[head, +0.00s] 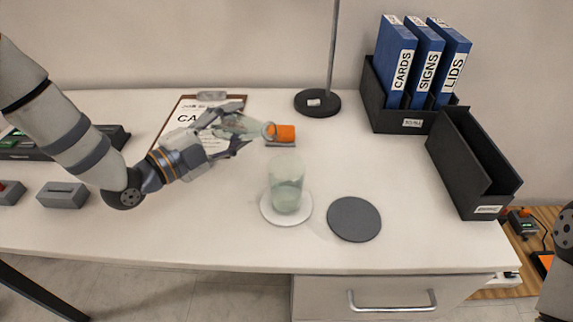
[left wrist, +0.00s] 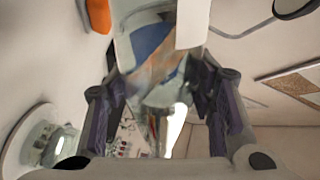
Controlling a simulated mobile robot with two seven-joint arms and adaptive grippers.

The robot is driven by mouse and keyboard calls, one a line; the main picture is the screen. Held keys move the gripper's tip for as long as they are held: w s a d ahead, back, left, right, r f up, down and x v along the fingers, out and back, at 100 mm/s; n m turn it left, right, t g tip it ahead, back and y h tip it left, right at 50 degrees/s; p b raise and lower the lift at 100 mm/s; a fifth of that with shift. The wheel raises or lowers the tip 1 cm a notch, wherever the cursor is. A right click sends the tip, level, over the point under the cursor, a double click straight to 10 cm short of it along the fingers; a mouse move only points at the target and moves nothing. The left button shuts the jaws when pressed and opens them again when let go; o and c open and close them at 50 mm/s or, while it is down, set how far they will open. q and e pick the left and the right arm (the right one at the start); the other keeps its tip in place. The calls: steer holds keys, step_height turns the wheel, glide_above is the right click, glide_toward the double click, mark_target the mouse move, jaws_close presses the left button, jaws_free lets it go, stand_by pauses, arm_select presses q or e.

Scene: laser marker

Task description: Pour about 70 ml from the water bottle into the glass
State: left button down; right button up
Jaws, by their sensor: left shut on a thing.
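My left gripper (head: 240,128) is shut around the clear water bottle (head: 253,127) and holds it above the table at the back. The bottle lies nearly level, its mouth pointing right. In the left wrist view the bottle (left wrist: 155,40) fills the space between the fingers (left wrist: 165,95). The glass (head: 286,188) stands upright on a white round coaster (head: 268,213), nearer the front than the bottle mouth and apart from it. The glass has a pale greenish liquid in its lower part. It also shows in the left wrist view (left wrist: 45,145). My right gripper is out of view.
A dark round coaster (head: 354,219) lies right of the glass. A clipboard (head: 185,118) is behind my gripper, and a lamp base (head: 317,103) and black binder holder (head: 380,105) are at the back.

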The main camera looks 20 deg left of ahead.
mark_target(238, 137)
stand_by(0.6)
arm_select(q)
steer(key=shift+f, duration=0.15)
steer(key=n, duration=0.1)
steer(key=d+n, duration=0.1)
steer(key=n, duration=0.1)
steer(key=shift+s+d+f, duration=0.15)
steer(key=shift+s+f, duration=0.15)
steer(key=shift+f, duration=0.05)
steer(key=r+n, duration=0.1)
steer(key=d+n+p, duration=0.1)
steer(key=r+n+p, duration=0.1)
steer(key=shift+s+d+r+n, duration=0.25)
steer(key=shift+s+r+n, duration=0.1)
steer(key=shift+n, duration=0.05)
steer(key=n, duration=0.3)
steer(key=shift+s+d, duration=0.1)
steer(key=shift+d+f+n+p, duration=0.15)
steer(key=shift+n+p, duration=0.15)
steer(key=shift+n, duration=0.6)
steer(key=shift+s+d+f+n, duration=0.2)
steer(key=shift+f+n, duration=0.1)
steer(key=shift+n, duration=0.7)
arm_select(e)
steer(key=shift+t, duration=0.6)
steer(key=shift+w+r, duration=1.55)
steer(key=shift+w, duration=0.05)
